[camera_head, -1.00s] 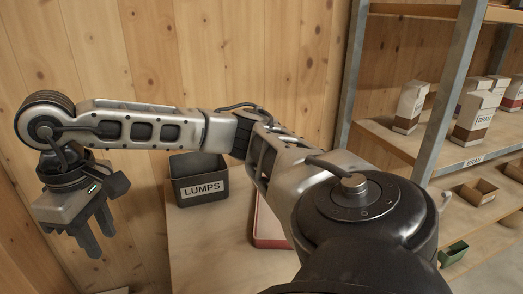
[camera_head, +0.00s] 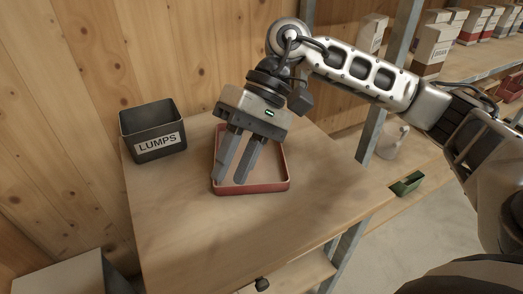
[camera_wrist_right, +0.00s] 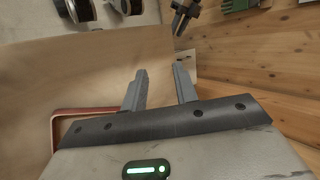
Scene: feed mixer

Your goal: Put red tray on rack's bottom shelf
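The red tray (camera_head: 270,188), shallow and open, lies on a wooden tabletop. Part of it is hidden behind my right gripper (camera_head: 230,181). That gripper points down over the tray with its fingers apart and nothing visible between them. I cannot tell whether the fingertips touch the tray. In the right wrist view, the open fingers of the right gripper (camera_wrist_right: 160,70) show, with a red tray rim (camera_wrist_right: 85,112) at the lower left. The rack's metal post (camera_head: 385,95) stands at the right; my right arm covers part of its shelves. My left gripper is not in view.
A dark bin labelled LUMPS (camera_head: 153,135) stands on the table (camera_head: 190,235), left of the tray. A small green bin (camera_head: 407,184) sits at the right on a low board. Cartons (camera_head: 432,50) stand on a rack shelf. The front of the tabletop is clear.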

